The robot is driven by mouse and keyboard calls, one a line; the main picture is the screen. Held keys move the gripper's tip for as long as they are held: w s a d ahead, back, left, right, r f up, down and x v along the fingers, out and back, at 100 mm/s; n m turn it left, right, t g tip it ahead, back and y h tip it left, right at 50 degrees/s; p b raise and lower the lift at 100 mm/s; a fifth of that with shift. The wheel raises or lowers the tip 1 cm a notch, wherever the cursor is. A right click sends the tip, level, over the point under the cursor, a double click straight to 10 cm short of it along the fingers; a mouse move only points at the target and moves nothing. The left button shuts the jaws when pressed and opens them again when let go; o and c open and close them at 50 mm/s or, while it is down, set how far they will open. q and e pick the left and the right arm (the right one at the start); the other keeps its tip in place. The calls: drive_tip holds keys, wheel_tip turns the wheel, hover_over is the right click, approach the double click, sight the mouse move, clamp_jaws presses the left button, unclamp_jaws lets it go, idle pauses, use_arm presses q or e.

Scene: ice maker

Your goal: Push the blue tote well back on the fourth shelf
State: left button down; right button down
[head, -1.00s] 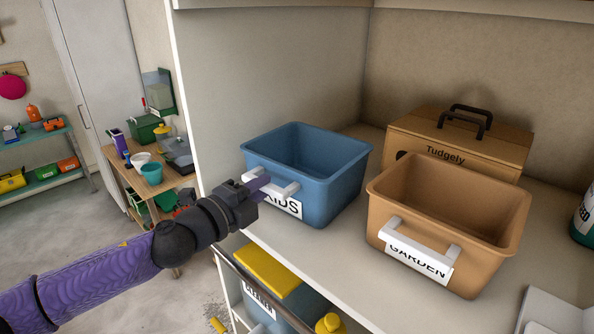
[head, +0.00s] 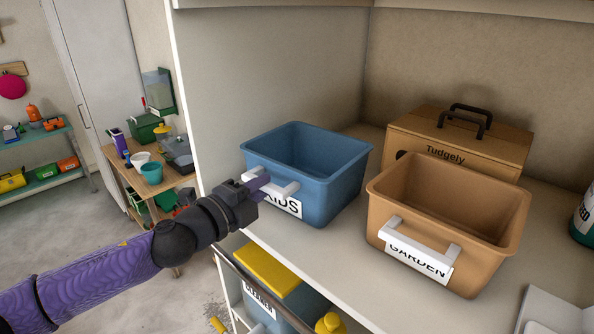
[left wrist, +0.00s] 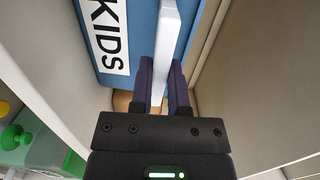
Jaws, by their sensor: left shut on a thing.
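The blue tote (head: 336,189), with a white handle and a KIDS label (head: 287,207), stands at the front left of the shelf (head: 350,250), its front at about the shelf's front edge. My left gripper (head: 262,186) is at the tote's front and shut on its white handle. In the left wrist view the two purple fingers (left wrist: 161,85) lie on either side of the white handle (left wrist: 164,50), with the KIDS label (left wrist: 108,38) beside them. The tote looks upright and empty. My right gripper is not in view.
A tan tote labelled GARDEN (head: 470,245) stands to the right, and a cardboard Tudgely box (head: 458,146) stands behind it. The side panel (head: 270,70) is just left of the blue tote.

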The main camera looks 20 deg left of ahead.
use_arm(q)
drive_tip(key=shift+r, duration=0.2)
idle(0.4)
drive_tip(key=shift+r+p, duration=0.3)
drive_tip(key=shift+r, duration=0.3)
drive_tip(key=shift+f, duration=0.1)
